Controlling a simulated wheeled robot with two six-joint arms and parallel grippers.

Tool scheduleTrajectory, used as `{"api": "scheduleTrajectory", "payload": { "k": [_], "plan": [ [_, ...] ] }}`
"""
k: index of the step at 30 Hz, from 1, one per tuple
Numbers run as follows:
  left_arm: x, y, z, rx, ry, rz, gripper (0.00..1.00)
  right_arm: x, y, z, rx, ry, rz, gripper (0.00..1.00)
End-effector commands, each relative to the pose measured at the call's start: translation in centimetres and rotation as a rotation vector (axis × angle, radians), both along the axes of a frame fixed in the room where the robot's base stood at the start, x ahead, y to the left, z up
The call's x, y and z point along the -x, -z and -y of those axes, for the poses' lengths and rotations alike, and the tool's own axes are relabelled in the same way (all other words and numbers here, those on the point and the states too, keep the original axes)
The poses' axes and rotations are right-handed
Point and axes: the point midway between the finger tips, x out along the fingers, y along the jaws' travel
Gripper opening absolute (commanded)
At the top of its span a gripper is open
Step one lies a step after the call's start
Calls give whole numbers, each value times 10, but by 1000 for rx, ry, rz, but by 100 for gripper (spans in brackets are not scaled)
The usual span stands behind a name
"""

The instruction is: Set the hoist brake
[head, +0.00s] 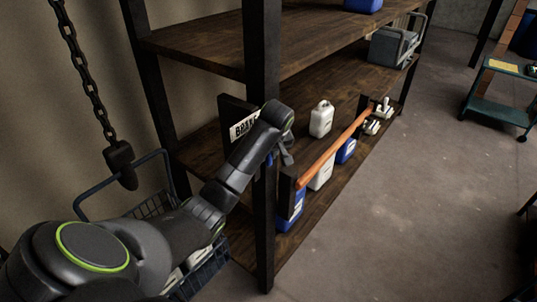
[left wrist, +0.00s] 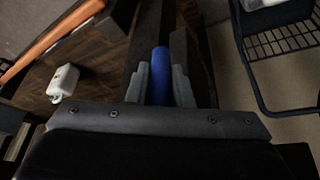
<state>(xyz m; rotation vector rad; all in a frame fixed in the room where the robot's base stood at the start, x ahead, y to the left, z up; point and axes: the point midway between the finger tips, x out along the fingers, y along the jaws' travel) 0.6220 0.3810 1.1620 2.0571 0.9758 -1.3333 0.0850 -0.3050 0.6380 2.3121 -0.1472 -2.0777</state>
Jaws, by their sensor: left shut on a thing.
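A dark board with a white plate lettered like "BRAKE" (head: 243,126) is fixed by the shelf's front post. My left gripper (head: 284,153) is at that post, just right of the plate, partly hidden by my own wrist. In the left wrist view its two grey fingers (left wrist: 160,90) are shut on a blue lever handle (left wrist: 160,62), which lies between them. The lever's pivot and its exact position are hidden. The hoist chain (head: 85,70) with its dark hook block (head: 121,163) hangs at the left. My right gripper is not in view.
The wooden shelf (head: 200,45) holds white and blue jugs (head: 321,119) behind an orange-brown rail (head: 335,148). A wire basket (head: 205,275) with a raised handle is beneath my left arm. A green cart (head: 500,100) stands at right; the floor between is clear.

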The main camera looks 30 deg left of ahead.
Motion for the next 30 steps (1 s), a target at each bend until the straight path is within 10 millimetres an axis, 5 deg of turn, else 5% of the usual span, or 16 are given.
{"api": "scheduleTrajectory", "payload": {
  "k": [19,20,24,30],
  "plan": [
    [-1,-2,-1,-9,-1,-42,0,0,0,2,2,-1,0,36],
    [-1,-2,-1,-9,-1,-42,24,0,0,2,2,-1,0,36],
    [-1,-1,-1,-8,-1,-43,41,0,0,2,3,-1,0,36],
    [-1,-1,-1,-6,0,-43,41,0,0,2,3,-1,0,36]
  ]
}}
